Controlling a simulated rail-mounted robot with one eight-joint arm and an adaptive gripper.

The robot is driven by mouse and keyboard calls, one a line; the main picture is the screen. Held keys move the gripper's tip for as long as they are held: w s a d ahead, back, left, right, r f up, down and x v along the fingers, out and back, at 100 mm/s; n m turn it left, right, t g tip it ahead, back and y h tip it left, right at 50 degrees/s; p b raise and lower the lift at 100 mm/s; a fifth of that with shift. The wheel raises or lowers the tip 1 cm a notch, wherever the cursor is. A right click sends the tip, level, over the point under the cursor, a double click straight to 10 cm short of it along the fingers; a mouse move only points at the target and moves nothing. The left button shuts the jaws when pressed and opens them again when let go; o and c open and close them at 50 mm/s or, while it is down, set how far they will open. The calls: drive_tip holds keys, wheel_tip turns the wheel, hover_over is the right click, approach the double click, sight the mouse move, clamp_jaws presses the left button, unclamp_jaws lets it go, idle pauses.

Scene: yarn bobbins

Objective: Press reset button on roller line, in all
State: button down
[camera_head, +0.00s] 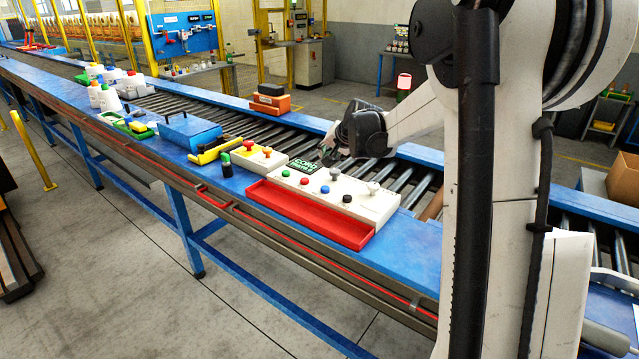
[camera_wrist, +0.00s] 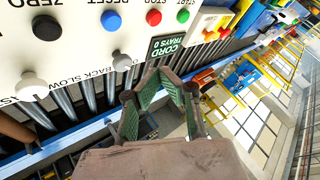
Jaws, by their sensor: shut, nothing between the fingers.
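A white control panel (camera_head: 330,194) lies on the near side of the roller line. Its front row has red, blue, green and black buttons. The blue button (camera_head: 304,181) shows in the wrist view (camera_wrist: 112,21), beside the printed word RESET. My gripper (camera_head: 328,156) is above the rollers behind the panel, close to the small CORD sign (camera_head: 305,165). In the wrist view its fingers (camera_wrist: 163,78) are shut and empty, apart from the blue button.
A red tray (camera_head: 310,218) runs along the panel's front. A small cream box with coloured buttons (camera_head: 259,157), a blue box (camera_head: 190,134) and several bottles stand to the left. An orange and black box (camera_head: 270,101) sits beyond the rollers. The rollers left of my gripper are bare.

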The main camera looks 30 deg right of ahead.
sight(326, 188)
drive_tip(key=shift+w+d, duration=0.1)
drive_tip(key=shift+w, duration=0.05)
drive_tip(key=shift+f, duration=0.15)
wheel_tip(326, 188, down, 8)
drive_tip(key=b, duration=0.4)
drive_tip(key=shift+f+b, duration=0.3)
drive_tip(key=shift+b, duration=0.25)
drive_tip(key=shift+f, duration=0.1)
idle(1.2)
drive_tip(key=shift+f+b, duration=0.35)
drive_tip(key=shift+b, duration=0.15)
drive_tip(key=shift+f+b, duration=0.45)
drive_tip(key=shift+f, duration=0.05)
idle(0.7)
drive_tip(key=shift+r+p, duration=0.4)
drive_tip(key=shift+r, duration=0.55)
